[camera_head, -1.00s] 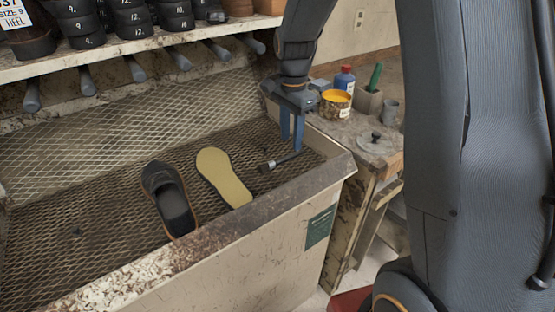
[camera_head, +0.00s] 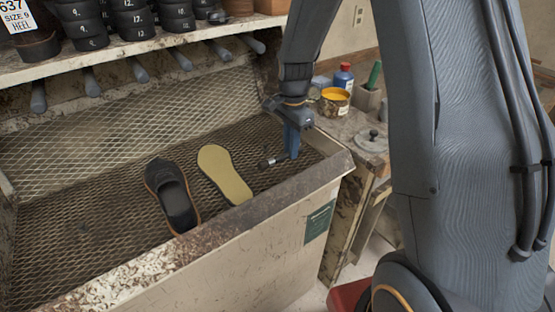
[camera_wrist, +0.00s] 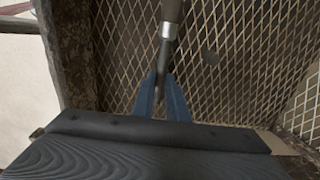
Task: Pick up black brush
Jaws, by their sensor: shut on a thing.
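The black brush (camera_head: 272,161) lies low over the mesh tray, to the right of the tan sole. Its dark thick end and silver collar point left, away from my gripper. In the wrist view, the brush (camera_wrist: 166,34) shows a dark brown end, a silver collar and a thin dark shaft running down between my blue fingers. My gripper (camera_head: 291,152) points down at the tray's right end, and it also shows in the wrist view (camera_wrist: 161,84). It is shut on the shaft of the brush. I cannot tell whether the brush still touches the mesh.
The tan sole (camera_head: 225,174) and a black shoe (camera_head: 172,195) lie on the mesh tray (camera_head: 110,215). The tray's raised front rim (camera_head: 275,187) is close to my gripper. A side table holds a yellow-topped can (camera_head: 334,101), a blue bottle (camera_head: 344,77) and a green-handled tool (camera_head: 375,75).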

